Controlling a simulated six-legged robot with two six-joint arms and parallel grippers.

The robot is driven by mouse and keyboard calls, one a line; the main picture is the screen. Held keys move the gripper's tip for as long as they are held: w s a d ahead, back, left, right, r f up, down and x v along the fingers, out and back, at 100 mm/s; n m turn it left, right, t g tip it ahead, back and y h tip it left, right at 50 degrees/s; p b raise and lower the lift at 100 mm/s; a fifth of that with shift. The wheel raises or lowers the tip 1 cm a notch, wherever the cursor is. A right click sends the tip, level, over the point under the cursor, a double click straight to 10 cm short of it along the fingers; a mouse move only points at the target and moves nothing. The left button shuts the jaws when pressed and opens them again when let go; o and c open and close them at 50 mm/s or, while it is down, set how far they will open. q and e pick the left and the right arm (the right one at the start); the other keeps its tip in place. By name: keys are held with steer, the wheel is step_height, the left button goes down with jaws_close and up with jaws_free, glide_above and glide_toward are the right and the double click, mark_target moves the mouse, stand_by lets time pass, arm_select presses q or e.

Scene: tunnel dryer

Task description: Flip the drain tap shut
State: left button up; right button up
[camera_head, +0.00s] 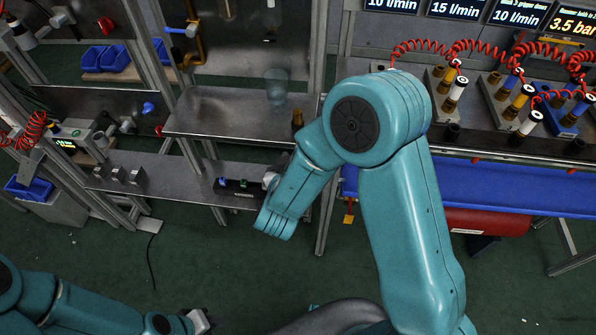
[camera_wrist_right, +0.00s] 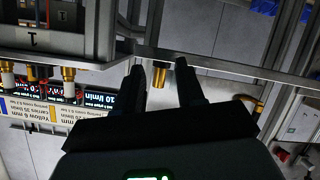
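A tap with a blue lever (camera_head: 183,30) sits by a bent brass pipe (camera_head: 194,50) on the back panel in the head view. A second blue handle (camera_head: 150,108) shows lower left; I cannot tell which is the drain tap. My right gripper (camera_wrist_right: 161,72) is open in the right wrist view. A brass fitting (camera_wrist_right: 158,78) shows between its fingers, apparently beyond them and not gripped. In the head view my right arm mostly hides that gripper. My left gripper (camera_head: 201,321) is at the bottom edge, far from the taps; its finger gap is unclear.
A steel shelf (camera_head: 215,115) with a clear cup (camera_head: 276,88) stands below the panel. A lower shelf (camera_head: 150,176) carries small devices. A metal post (camera_head: 327,215) stands beside my right arm. A blue conveyor belt (camera_head: 500,187) runs at right. The green floor is open in front.

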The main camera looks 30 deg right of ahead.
steer(key=shift+s+d+f+n+g+y, duration=0.15)
steer(key=shift+f+y, duration=0.2)
steer(key=shift+f, duration=0.5)
steer(key=shift+s+f+n+g+y, duration=0.1)
steer(key=shift+s+f+y, duration=0.15)
steer(key=shift+f, duration=0.65)
steer(key=shift+s+d+f+n+g+y, duration=0.15)
steer(key=shift+f+y, duration=0.25)
steer(key=shift+f, duration=0.45)
steer(key=s+f+g+y, duration=0.3)
steer(key=s+f, duration=0.3)
steer(key=f, duration=0.5)
steer(key=s+a+f+g+y, duration=0.4)
steer(key=s+a+g+y, duration=0.2)
steer(key=s+a, duration=0.4)
steer(key=s+y, duration=0.1)
steer(key=s, duration=0.3)
steer(key=shift+s+f+g, duration=0.15)
steer(key=shift+f+g, duration=0.05)
steer(key=shift+g, duration=0.2)
